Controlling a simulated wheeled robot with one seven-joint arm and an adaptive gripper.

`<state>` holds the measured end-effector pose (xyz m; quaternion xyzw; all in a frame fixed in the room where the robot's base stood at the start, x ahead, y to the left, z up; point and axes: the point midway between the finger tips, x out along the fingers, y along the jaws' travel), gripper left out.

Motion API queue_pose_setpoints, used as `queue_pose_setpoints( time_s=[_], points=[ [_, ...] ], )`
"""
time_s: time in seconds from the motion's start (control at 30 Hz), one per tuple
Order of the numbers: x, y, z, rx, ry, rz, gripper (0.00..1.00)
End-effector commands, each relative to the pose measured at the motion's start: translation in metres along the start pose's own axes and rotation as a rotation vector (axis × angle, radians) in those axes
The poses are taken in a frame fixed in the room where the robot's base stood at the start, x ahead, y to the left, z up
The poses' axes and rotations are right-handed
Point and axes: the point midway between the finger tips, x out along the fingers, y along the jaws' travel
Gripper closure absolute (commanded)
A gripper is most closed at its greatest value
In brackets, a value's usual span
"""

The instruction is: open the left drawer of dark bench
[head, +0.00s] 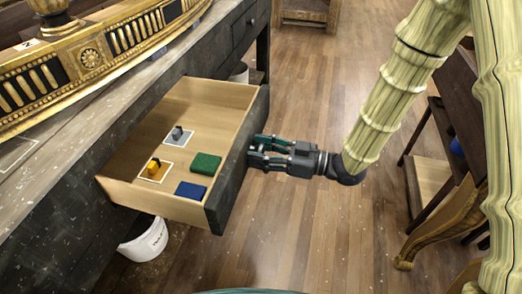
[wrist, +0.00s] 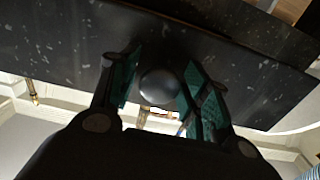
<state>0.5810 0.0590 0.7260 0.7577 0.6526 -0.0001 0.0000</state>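The dark bench (head: 62,172) runs along the left in the head view. Its left drawer (head: 232,170) stands well out from the bench, with its pale wooden inside showing. My gripper (head: 257,152) is at the outer face of the drawer front, in the head view.
In the drawer lie a green block (head: 206,163), a blue block (head: 191,190) and two small items on white-edged cards (head: 166,174). A shut drawer (head: 246,27) is farther along the bench. A white bucket (head: 145,240) stands below. A dark wooden desk (head: 455,110) is at right.

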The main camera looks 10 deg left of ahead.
Motion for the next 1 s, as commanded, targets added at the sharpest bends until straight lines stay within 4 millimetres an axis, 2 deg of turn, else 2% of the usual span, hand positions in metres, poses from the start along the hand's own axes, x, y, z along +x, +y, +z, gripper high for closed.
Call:
queue_pose_setpoints(
  time_s=[0.33, 0.47, 1.0],
  points=[
    [-0.001, 0.0, 0.0, 0.0, 0.0, 0.0, 0.44],
    [-0.009, 0.001, 0.0, 0.0, 0.0, 0.002, 0.44],
    [-0.098, 0.0, 0.0, 0.001, 0.001, 0.002, 0.44]
  ],
)
